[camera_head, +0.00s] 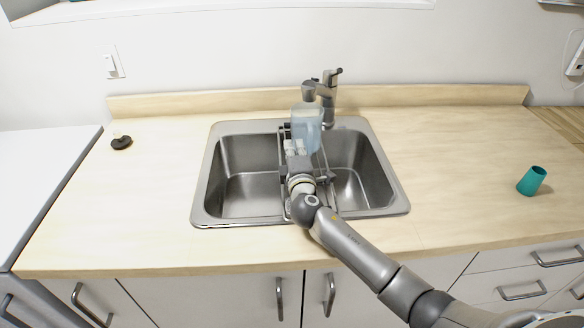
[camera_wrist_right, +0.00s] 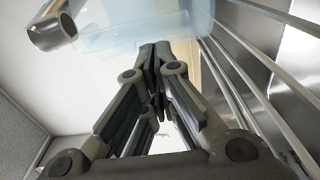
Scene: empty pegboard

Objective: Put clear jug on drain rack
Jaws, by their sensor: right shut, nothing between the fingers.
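The clear jug (camera_head: 308,122), pale blue and see-through, stands at the far end of the drain rack (camera_head: 325,163), just in front of the faucet. The rack lies front to back across the sink, with its bars also at the right of the right wrist view (camera_wrist_right: 262,65). The jug (camera_wrist_right: 150,22) fills the top of that view. My right gripper (camera_head: 296,146) is over the rack on the near side of the jug. Its fingertips (camera_wrist_right: 155,52) are shut together and empty, close to the jug; whether they touch it I cannot tell. My left gripper is not in view.
The steel sink (camera_head: 205,190) surrounds the rack. The faucet (camera_head: 328,98) rises right behind the jug. A teal cup (camera_head: 532,181) stands tilted-looking on the right counter, and a small dark object (camera_head: 121,142) lies on the left. The counter between is clear.

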